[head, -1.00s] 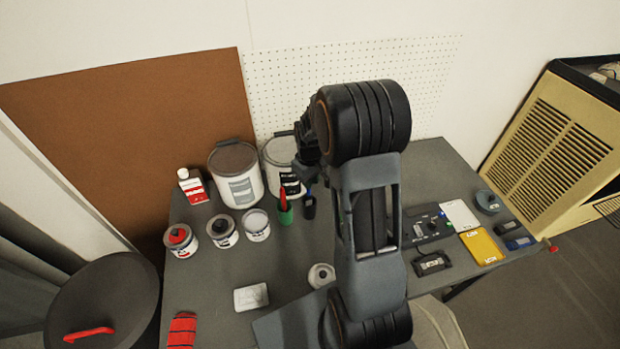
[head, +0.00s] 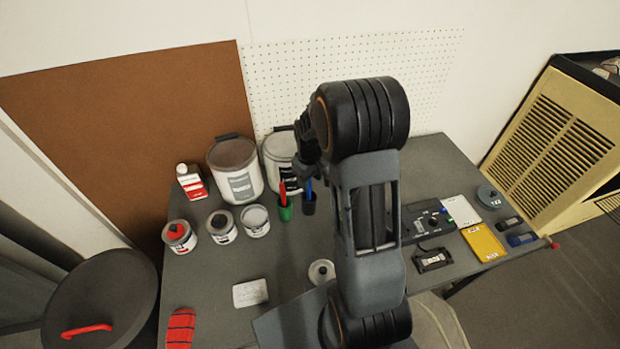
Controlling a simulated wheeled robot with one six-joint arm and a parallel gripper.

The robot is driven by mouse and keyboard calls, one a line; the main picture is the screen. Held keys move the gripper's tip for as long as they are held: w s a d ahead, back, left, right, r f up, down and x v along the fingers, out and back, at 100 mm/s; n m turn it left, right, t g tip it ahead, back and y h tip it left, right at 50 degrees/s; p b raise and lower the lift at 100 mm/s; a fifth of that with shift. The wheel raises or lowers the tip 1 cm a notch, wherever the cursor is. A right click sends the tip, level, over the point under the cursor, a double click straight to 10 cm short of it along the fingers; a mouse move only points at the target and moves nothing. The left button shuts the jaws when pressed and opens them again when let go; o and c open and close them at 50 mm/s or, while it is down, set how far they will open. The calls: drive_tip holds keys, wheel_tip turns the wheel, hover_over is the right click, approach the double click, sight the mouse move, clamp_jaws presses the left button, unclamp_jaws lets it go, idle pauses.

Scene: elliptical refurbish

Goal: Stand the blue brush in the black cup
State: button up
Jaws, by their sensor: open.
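The blue brush (head: 309,188) stands roughly upright with its lower end in the black cup (head: 309,208). The cup stands on the grey table, just right of a green cup (head: 285,213) that holds a red-handled brush (head: 283,196). My gripper (head: 307,174) is at the top of the blue brush, directly above the black cup. It is open. My own arm hides part of the gripper, and the gap between its fingers and the brush is too small to judge.
Two large paint buckets (head: 233,172) stand behind the cups, with small cans (head: 222,227) to the left.

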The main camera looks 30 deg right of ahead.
wheel_tip(320, 180, up, 14)
idle(0.7)
drive_tip(key=shift+w+f, duration=0.1)
idle(0.7)
drive_tip(key=s+a+r+m+t, duration=0.1)
drive_tip(key=s+a+t, duration=0.1)
drive_tip(key=s+a, duration=0.3)
drive_tip(key=s+a+r+m+t, duration=0.1)
drive_tip(key=s+a, duration=0.3)
drive_tip(key=s, duration=0.6)
drive_tip(key=shift+s+a+m+t, duration=0.4)
drive_tip(key=shift+m+t, duration=0.1)
drive_tip(key=shift+t, duration=0.1)
